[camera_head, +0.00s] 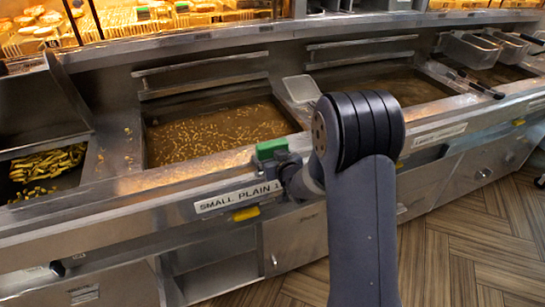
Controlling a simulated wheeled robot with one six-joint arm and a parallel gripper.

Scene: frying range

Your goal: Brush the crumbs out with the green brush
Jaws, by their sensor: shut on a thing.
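The green brush (271,148) shows as a small green block at the front edge of the range, above the "SMALL PLAIN 1" label. My gripper (281,162) is shut on it; the fingers are small and dark here, and my own arm covers part of the wrist. The brush's bristles cannot be made out. Many golden crumbs (215,132) are spread over the brown surface of the left frying vat (146,150), behind and left of the brush. A few specks lie on the steel ledge left of the vat. The brush appears over the front rim, apart from most crumbs.
A bin of fries (48,160) is at the far left. A pale basket (301,89) sits between the left and middle vats. Wire baskets with dark handles (475,84) are at the right. A lit food shelf (150,20) runs behind. The wooden floor (470,250) at right is clear.

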